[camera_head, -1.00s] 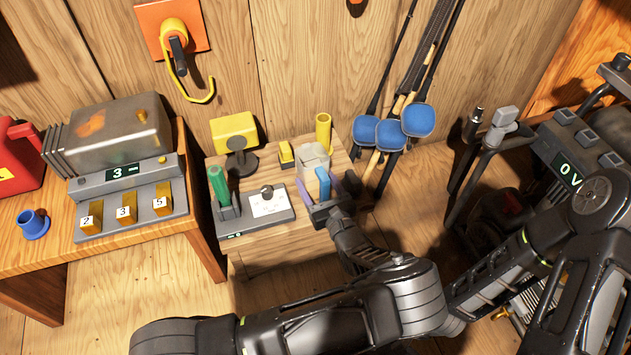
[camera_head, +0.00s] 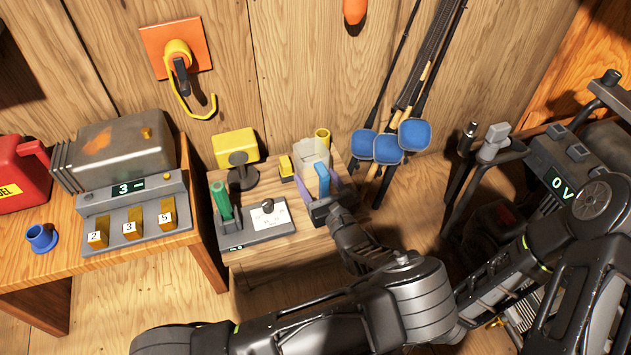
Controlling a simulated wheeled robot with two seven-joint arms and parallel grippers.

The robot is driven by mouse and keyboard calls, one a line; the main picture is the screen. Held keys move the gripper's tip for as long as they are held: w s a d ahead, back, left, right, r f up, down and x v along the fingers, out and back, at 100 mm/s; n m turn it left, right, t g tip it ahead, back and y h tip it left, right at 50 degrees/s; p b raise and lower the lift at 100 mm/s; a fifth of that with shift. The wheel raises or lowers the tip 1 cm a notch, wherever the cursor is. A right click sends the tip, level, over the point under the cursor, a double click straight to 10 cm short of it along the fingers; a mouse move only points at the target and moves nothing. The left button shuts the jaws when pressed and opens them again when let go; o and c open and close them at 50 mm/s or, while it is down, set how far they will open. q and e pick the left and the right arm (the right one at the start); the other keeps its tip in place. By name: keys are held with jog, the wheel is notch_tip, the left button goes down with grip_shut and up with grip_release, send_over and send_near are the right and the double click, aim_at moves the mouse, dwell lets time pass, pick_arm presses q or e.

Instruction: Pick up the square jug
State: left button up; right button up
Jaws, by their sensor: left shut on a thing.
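The square jug (camera_head: 309,154) is pale grey with an open square top and a blue handle (camera_head: 322,180) facing me. It is over the small wooden table (camera_head: 285,249) and appears raised a little, roughly upright. My left gripper (camera_head: 321,187) is shut on the jug at its handle, with purple fingers on either side. The gripper hides the jug's lower front, so its base is not clear. My right arm is at the right edge, but its gripper does not show.
A yellow cylinder (camera_head: 323,134) stands close behind the jug. A grey device with a dial (camera_head: 268,218) and green handle (camera_head: 221,200) is left of it.

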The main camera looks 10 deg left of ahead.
pick_arm(q)
jog(key=shift+r+p, duration=0.4)
jog(key=shift+r, duration=0.8)
